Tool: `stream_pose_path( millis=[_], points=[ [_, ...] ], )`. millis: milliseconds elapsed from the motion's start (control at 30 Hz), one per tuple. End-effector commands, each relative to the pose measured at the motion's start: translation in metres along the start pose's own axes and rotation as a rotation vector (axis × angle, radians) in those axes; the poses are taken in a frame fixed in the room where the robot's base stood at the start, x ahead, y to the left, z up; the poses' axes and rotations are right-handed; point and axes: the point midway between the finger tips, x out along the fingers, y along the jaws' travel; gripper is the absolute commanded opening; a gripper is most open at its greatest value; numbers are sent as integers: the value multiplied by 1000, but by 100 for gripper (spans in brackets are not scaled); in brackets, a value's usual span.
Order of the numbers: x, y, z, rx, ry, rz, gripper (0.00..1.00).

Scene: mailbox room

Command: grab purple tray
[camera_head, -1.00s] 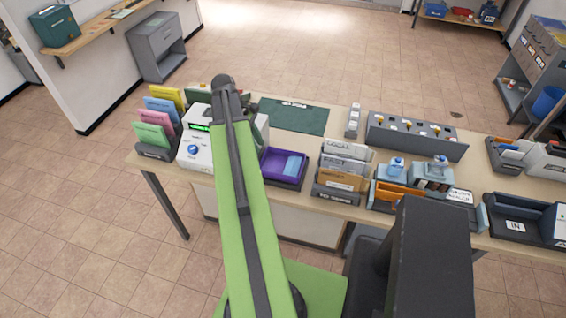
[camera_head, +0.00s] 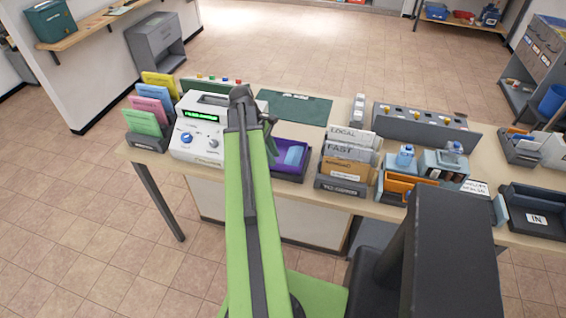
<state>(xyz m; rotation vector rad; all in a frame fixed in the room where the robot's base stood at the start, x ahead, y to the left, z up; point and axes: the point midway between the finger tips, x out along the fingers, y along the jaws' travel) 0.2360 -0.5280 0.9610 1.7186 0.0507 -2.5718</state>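The purple tray (camera_head: 277,167) sits on the near side of the table, just right of my arm. A light blue-violet item (camera_head: 294,155) lies in it. My green arm reaches forward over the table's near edge. The dark end of my arm, with my gripper (camera_head: 270,142), is beside the tray's left side and seems to hang above it. The fingers are mostly hidden and small, so I cannot tell whether they are open or touch the tray. The tray's left part is covered by my arm.
A white machine (camera_head: 196,136) stands close left of my arm. A file sorter (camera_head: 343,180) stands right of the tray. A green mat (camera_head: 297,108) lies behind the tray. Colored folders (camera_head: 150,111) stand at the table's left end. Blue-capped bottles and bins fill the right side.

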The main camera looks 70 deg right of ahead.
Motion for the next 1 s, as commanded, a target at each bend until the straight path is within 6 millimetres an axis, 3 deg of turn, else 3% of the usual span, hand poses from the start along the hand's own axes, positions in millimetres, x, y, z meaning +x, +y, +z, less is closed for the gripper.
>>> stream_pose_path(
  millis=[133, 400, 633, 867, 1000],
  points=[
    [9, 2, -2, 1, 0, 0, 29],
    [52, 6, -5, 2, 0, 0, 29],
    [50, 7, -2, 1, 0, 0, 29],
    [50, 7, -2, 2, 0, 0, 2],
    [50, 7, -2, 2, 0, 0, 0]
  ],
)
